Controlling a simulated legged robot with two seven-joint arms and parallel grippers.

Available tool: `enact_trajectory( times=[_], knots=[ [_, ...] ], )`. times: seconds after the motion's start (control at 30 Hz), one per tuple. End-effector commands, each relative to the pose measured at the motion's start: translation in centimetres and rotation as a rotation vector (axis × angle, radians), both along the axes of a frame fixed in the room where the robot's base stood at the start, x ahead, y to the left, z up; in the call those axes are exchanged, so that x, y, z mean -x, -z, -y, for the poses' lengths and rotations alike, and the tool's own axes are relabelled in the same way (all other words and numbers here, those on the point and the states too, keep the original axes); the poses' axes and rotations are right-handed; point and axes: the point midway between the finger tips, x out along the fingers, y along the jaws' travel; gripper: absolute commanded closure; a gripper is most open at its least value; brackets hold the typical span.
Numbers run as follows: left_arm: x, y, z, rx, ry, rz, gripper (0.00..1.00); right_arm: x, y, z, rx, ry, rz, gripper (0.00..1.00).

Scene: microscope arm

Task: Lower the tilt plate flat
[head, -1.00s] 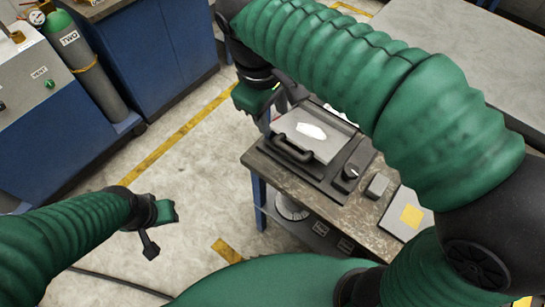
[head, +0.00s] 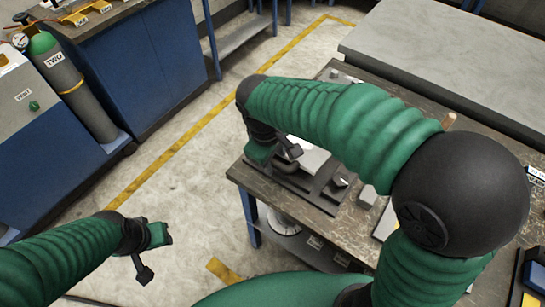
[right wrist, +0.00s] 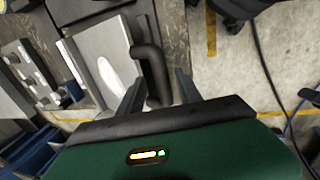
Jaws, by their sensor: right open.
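The tilt plate (head: 312,160) is a grey plate with a white patch, on a dark base on the bench. Its tilt angle is hard to tell, because my right arm covers much of it. In the right wrist view the plate (right wrist: 88,45) shows with its black bar handle (right wrist: 153,72) along one edge. My right gripper (right wrist: 158,88) is open, with the handle between its two fingers in that view; contact cannot be told. In the head view my right gripper (head: 290,148) is at the plate's handle side. My left gripper (head: 150,258) hangs over the floor, its opening unclear.
The dark-topped bench (head: 350,222) has a knob (head: 342,182) and a small grey block (head: 367,197) right of the plate. A grey table (head: 440,60) stands behind. A gas cylinder (head: 75,90) and blue cabinets stand left. The floor between is clear.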

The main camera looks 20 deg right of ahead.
Motion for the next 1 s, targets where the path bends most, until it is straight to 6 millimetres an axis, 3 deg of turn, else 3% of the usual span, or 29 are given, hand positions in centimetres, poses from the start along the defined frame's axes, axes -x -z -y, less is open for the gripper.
enact_trajectory(
  times=[0.1, 0.4, 1.0],
  knots=[
    [-0.01, -0.02, 0.02, 0.0, 0.001, 0.0, 0.64, 0.01, -0.07, -0.26, 0.002, -0.002, 0.0, 0.61],
    [-0.01, -0.02, 0.0, 0.0, 0.0, 0.0, 0.64, -0.05, -0.13, -0.39, 0.003, -0.003, 0.001, 1.0],
    [0.0, -0.03, 0.01, 0.0, 0.0, 0.0, 0.64, -0.12, -0.22, -0.35, 0.002, -0.003, 0.004, 1.0]
  ],
)
